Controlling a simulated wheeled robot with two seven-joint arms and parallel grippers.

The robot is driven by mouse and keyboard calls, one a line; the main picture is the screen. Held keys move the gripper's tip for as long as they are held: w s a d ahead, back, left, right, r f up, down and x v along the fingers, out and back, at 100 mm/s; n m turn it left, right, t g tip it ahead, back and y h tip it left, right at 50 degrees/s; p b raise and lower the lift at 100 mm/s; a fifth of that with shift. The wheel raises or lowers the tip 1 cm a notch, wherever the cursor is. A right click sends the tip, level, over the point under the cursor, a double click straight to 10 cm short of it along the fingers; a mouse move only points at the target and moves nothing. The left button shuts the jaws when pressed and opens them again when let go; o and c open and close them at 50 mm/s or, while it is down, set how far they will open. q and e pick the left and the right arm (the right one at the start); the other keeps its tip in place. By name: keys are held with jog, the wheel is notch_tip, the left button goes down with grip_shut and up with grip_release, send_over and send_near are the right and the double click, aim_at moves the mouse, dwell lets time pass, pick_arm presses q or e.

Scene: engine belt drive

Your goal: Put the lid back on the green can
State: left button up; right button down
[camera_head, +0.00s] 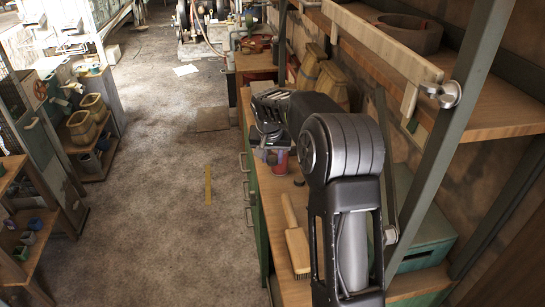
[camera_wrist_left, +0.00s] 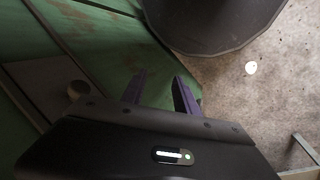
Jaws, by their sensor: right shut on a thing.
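My right gripper (camera_head: 270,143) is over the wooden workbench, near its left edge, pointing down. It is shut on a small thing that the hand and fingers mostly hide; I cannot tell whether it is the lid. A small red and blue can (camera_head: 279,170) shows directly below the fingers; I cannot tell whether they touch. I cannot make out a green can in either view. My left gripper (camera_wrist_left: 160,92) shows in the left wrist view with two dark fingers apart and nothing between them, beside a green cabinet (camera_wrist_left: 75,45).
A wooden brush (camera_head: 296,240) and a small dark round item (camera_head: 299,182) lie on the workbench (camera_head: 290,292). A green box (camera_head: 425,242) stands at its right. A shelf (camera_head: 465,75) and a metal post (camera_head: 450,135) rise above it. The floor (camera_head: 160,200) at left is open.

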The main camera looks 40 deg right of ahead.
jog(key=s+a+n+y, duration=0.1)
jog(key=a+n, duration=0.3)
jog(key=a, duration=1)
jog(key=s+a+r+n+t+y, duration=0.1)
jog(key=s+a+n, duration=0.3)
jog(key=a, duration=1.1)
jog(key=shift+s+a+n+y, duration=0.15)
jog(key=shift+s+n+y, duration=0.1)
jog(key=shift+n+y, duration=0.2)
jog(key=shift+a, duration=0.1)
